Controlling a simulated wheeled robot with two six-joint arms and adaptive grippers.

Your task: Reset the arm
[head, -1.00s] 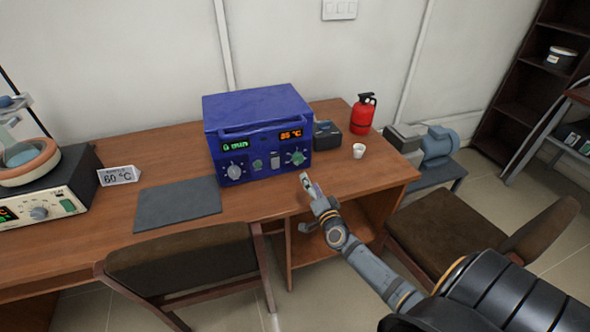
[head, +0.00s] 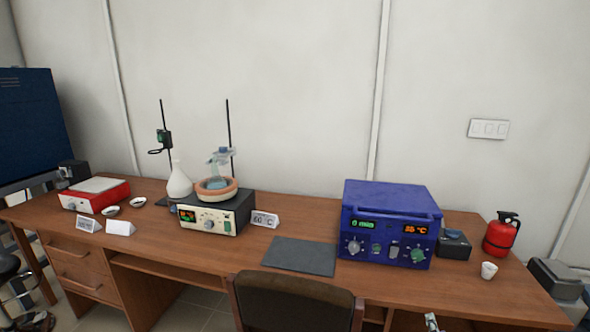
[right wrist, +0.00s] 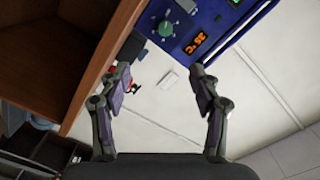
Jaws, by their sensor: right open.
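My right gripper (right wrist: 162,85) is open and empty in the right wrist view, its two fingers apart. Only a small tip of it (head: 432,322) shows at the bottom edge of the head view, in front of the table below the blue furnace. The blue muffle furnace (head: 390,195) stands on the wooden table with its displays lit; part of its front panel (right wrist: 190,22) also shows at the top of the right wrist view, beyond the fingers. My left gripper is not in view.
The wooden table (head: 210,260) spans the head view. A dark mat (head: 300,256), heating unit (head: 215,215), red balance (head: 95,194), red extinguisher (head: 501,236) and white cup (head: 489,270) stand on it. A chair (head: 295,300) is at its front edge.

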